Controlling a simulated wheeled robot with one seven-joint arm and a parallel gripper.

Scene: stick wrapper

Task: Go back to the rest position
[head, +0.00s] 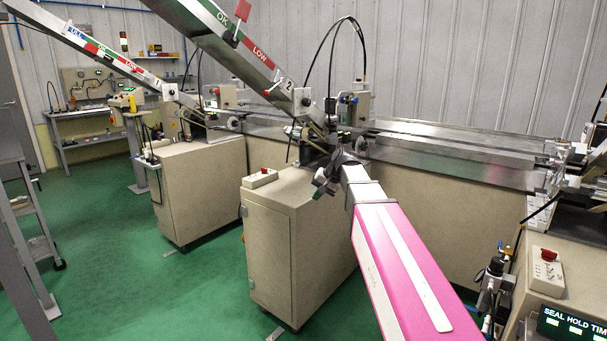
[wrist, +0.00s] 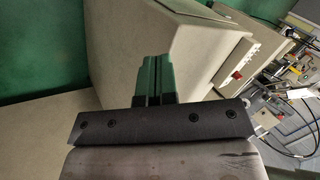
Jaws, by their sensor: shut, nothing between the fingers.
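My gripper (head: 322,188) is at the far end of my pink and white arm, in front of the upper part of the cabinet (head: 292,240) under feeder 2. In the wrist view its two dark fingers (wrist: 152,72) are together, with nothing between them. They show against a beige machine housing (wrist: 190,50) behind them. I cannot tell how far the fingertips are from the housing.
Chute 2 (head: 240,45) slopes down close to my gripper, and chute 1 (head: 110,58) stands farther left. A long metal conveyor (head: 450,155) runs behind my arm. A control box (head: 546,272) is at the right. Green floor (head: 110,270) is open at the left.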

